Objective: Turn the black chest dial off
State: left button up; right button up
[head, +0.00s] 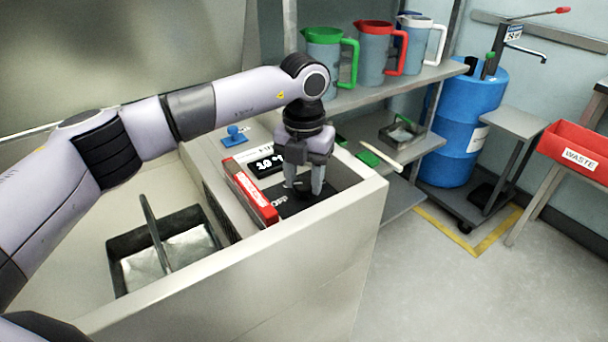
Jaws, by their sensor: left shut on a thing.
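The chest has a black control panel (330,180) on its top near the right end. A small black display (266,163) with light digits is beside it. My left gripper (304,188) points straight down onto the panel, with its fingers closed around the black dial (303,192). The fingers hide most of the dial, so I cannot read its setting. My right gripper is not in view.
A red and white box (250,194) lies just left of the panel. An open well (112,246) with an upright divider is further left. A blue knob-like object (235,134) sits behind. Shelves with jugs (325,62) stand behind right.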

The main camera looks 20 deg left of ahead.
aim_at(304, 183)
pick_arm(q)
jog(key=shift+n, duration=1)
jog(key=o, duration=1)
jog(key=shift+o, duration=0.2)
jog(key=shift+r, duration=0.1)
notch_tip(304, 183, up, 7)
jog(key=shift+f, duration=0.2)
jog(key=shift+r, duration=0.2)
